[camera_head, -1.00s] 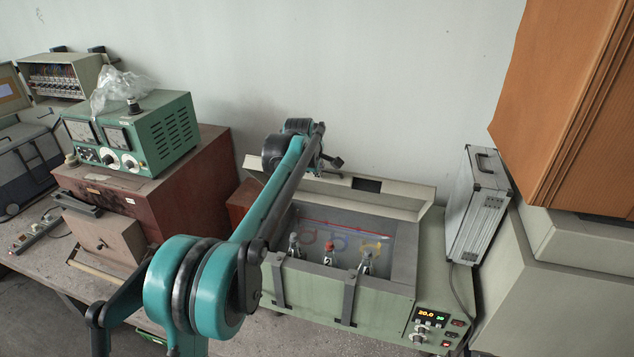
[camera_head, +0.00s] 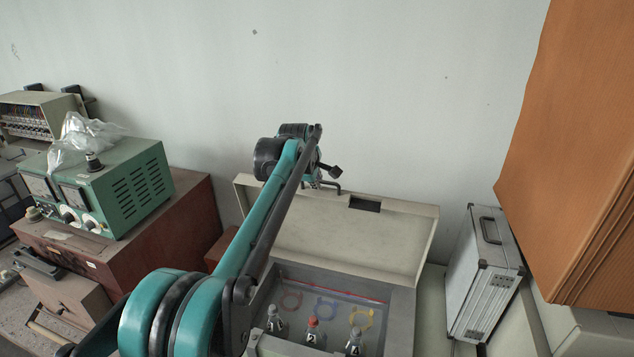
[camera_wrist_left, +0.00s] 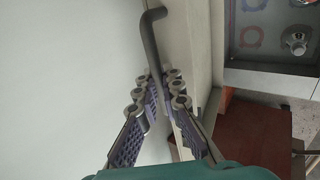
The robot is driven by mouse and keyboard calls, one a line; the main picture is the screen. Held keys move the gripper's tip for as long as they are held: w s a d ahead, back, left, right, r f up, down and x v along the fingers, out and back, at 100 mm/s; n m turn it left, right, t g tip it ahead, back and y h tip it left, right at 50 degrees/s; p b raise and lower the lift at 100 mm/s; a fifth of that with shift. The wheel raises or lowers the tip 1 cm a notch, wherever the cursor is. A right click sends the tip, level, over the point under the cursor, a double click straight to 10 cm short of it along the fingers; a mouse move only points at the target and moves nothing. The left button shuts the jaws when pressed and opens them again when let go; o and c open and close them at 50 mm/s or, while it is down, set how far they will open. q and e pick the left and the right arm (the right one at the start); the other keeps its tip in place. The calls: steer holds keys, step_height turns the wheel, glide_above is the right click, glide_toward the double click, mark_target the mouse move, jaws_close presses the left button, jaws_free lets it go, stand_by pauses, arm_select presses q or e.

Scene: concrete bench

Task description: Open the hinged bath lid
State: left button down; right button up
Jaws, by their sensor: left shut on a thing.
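The bath lid (camera_head: 410,232), a cream hinged panel with a dark rectangular patch, stands raised at the back of the bath (camera_head: 402,310), and the bath is open beneath it. My left gripper (camera_head: 316,182) is at the lid's upper edge, left of the dark patch, partly hidden behind my arm. In the left wrist view, its purple-padded fingers (camera_wrist_left: 160,98) are shut on the lid's dark bent handle (camera_wrist_left: 150,42); the handle also shows in the head view (camera_head: 331,186). My right gripper is out of view.
Several capped bottles (camera_head: 312,332) stand in the bath, with coloured rings behind them. A silver case (camera_head: 480,275) stands right of the bath. A green instrument (camera_head: 125,190) rests on a red-brown box at left. An orange cabinet (camera_head: 580,150) overhangs at right. The wall is close behind the lid.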

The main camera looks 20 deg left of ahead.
arm_select(q)
steer(key=c, duration=1.6)
jaws_free()
steer(key=shift+w+f, duration=0.1)
steer(key=shift+c, duration=0.2)
steer(key=v, duration=1.2)
steer(key=s+d+f+m+b, duration=0.1)
steer(key=s+f+m+b, duration=0.5)
steer(key=f, duration=1.5)
steer(key=s+d+f+m+b, duration=0.1)
steer(key=s+f+m+b, duration=0.4)
steer(key=s+f+b, duration=1.1)
steer(key=s+d+f+m+b, duration=0.2)
steer(key=s+f+m+b, duration=0.4)
steer(key=f, duration=2.1)
steer(key=s+b, duration=0.5)
steer(key=b, duration=0.5)
steer(key=shift+s+m, duration=0.3)
steer(key=shift+s, duration=0.05)
